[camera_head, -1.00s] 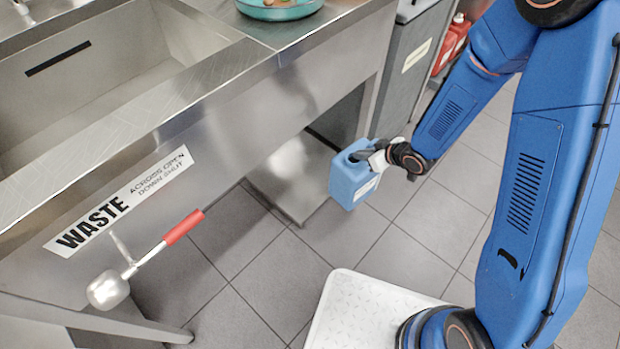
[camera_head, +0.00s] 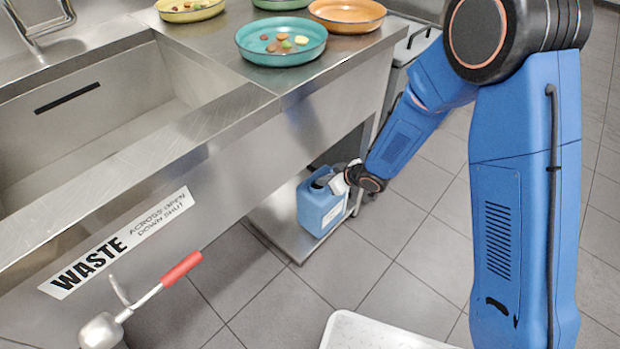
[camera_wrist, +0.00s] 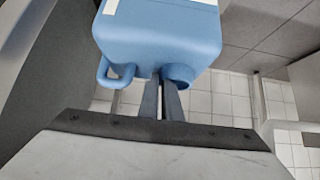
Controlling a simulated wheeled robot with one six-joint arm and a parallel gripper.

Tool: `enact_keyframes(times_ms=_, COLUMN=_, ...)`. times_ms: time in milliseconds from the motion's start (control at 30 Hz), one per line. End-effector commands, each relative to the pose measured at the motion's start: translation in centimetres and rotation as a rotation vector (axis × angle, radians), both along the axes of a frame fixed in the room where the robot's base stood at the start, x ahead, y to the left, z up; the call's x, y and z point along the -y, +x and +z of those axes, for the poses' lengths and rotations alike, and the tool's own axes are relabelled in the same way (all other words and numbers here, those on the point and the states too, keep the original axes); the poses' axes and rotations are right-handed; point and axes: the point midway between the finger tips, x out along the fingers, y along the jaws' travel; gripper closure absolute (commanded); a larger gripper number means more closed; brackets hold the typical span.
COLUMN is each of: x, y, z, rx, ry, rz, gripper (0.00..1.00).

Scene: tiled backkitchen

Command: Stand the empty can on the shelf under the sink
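The empty can is a blue jerrycan (camera_head: 321,208) with a loop handle and a pale label. It appears upright at the shelf under the sink (camera_head: 277,225), near its open front. I cannot tell whether its base touches the shelf. My gripper (camera_head: 342,182) reaches in from the right and is shut on the can near its top. In the wrist view the can (camera_wrist: 160,35) fills the upper middle, and the fingers of my gripper (camera_wrist: 166,88) meet it between the loop handle and the round neck. The exact grip is partly hidden by the can.
A red-handled waste lever (camera_head: 180,268) juts from the sink front at lower left. Bowls, including a teal one (camera_head: 281,58) with food bits, stand on the counter above. A grey bin (camera_head: 405,60) stands beyond the shelf.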

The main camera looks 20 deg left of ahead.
Motion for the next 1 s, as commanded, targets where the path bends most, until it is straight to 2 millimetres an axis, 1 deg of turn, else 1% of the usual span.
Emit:
enact_keyframes(times_ms=33, x=-1.2, y=0.4, z=0.0, rx=0.001, ry=0.002, rz=0.003, gripper=1.0)
enact_keyframes(times_ms=100, x=-2.4, y=0.9, z=0.0, rx=0.002, ry=0.0, rz=0.003, gripper=1.0)
enact_keyframes(times_ms=200, x=-3.9, y=1.5, z=0.0, rx=0.001, ry=0.002, rz=0.002, gripper=1.0)
enact_keyframes(times_ms=300, x=-4.8, y=1.9, z=0.0, rx=0.0, ry=0.0, rz=0.001, gripper=1.0)
enact_keyframes(times_ms=567, x=-5.6, y=2.3, z=0.1, rx=0.001, ry=0.002, rz=0.0, gripper=1.0)
enact_keyframes(times_ms=667, x=-6.3, y=2.6, z=0.1, rx=0.001, ry=0.002, rz=0.001, gripper=1.0)
enact_keyframes(times_ms=1000, x=-6.1, y=2.5, z=-3.2, rx=-0.002, ry=0.0, rz=-0.001, gripper=1.0)
